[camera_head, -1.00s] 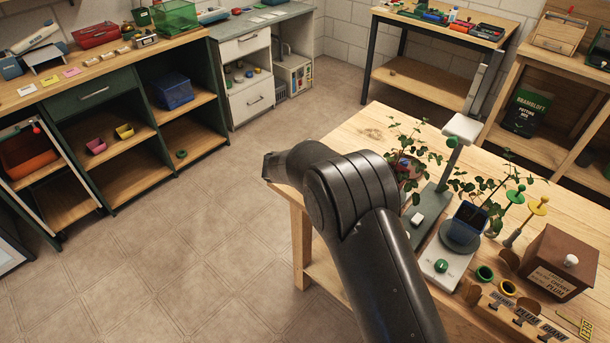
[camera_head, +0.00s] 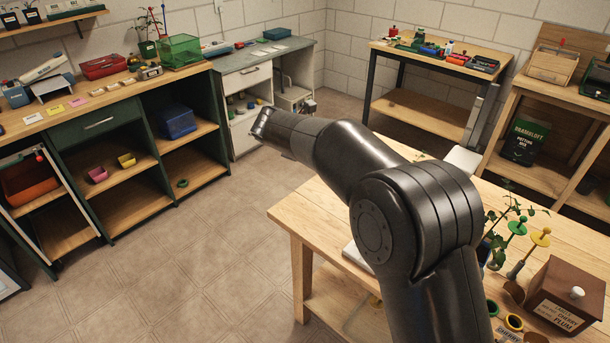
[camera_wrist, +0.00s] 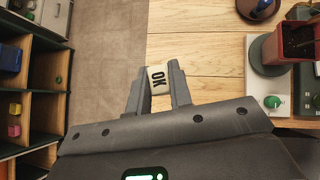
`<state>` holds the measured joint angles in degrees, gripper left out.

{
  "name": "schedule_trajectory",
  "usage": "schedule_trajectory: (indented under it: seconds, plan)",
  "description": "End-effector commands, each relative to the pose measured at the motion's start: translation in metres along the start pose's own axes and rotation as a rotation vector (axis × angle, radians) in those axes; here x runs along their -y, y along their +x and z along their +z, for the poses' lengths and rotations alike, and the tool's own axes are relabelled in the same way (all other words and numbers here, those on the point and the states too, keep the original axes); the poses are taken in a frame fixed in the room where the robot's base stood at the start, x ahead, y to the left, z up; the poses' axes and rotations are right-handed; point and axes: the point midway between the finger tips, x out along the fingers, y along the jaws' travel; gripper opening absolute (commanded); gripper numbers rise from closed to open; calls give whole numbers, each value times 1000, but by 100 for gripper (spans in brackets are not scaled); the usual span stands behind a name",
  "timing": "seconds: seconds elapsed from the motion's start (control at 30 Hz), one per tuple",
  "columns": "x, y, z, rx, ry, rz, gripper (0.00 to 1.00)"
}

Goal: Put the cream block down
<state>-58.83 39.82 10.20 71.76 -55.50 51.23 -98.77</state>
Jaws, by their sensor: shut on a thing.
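The cream block (camera_wrist: 157,78), marked "OK" in dark letters, sits between the two fingertips of my gripper (camera_wrist: 157,88) in the wrist view. My gripper is shut on it. In that view the block appears over the left edge of the wooden table (camera_wrist: 200,60), with floor to its left. Its height above the table cannot be told. In the head view my arm reaches up and left across the table (camera_head: 300,215); I cannot make out the block or fingertips there.
In the wrist view, a potted plant (camera_wrist: 296,42) and a pale device with a green knob (camera_wrist: 272,102) stand right of the block. Bare tabletop lies between. In the head view a brown box (camera_head: 562,290) stands at the right. Green shelves (camera_head: 100,125) line the left.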

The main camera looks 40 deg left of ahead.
Motion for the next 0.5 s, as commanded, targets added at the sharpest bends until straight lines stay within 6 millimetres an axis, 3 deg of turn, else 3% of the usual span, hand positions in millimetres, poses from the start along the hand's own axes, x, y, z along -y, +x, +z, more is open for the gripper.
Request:
schedule_trajectory:
  seconds: [0.2,0.5]
  plan:
    - [0,-33,33,0,1,2,0]
    - [0,-48,48,-1,0,0,0]
